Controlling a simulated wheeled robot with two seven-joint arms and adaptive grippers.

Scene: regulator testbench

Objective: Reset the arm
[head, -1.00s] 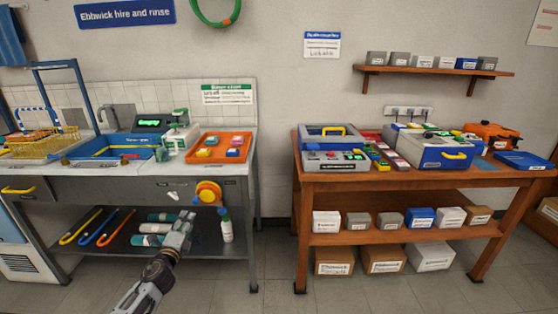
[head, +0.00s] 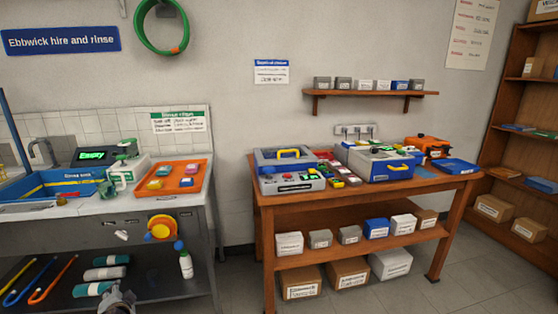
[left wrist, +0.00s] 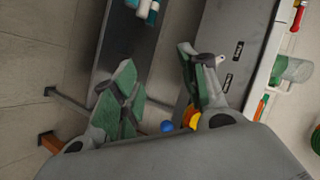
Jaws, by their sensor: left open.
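My left gripper (left wrist: 160,85) is open and empty in the left wrist view, its green-padded fingers spread apart. Behind it are the floor and the steel sink bench (left wrist: 232,40). In the head view only the top of my left gripper (head: 117,300) shows at the bottom edge, in front of the bench's lower shelf. My right gripper is in neither view.
The steel bench (head: 130,212) holds a blue sink tray (head: 50,184) and an orange tray (head: 187,188) with coloured pieces. A wooden table (head: 360,194) with testbench units stands right of it. Open floor (head: 243,290) lies between them. A wooden shelf unit (head: 493,165) stands far right.

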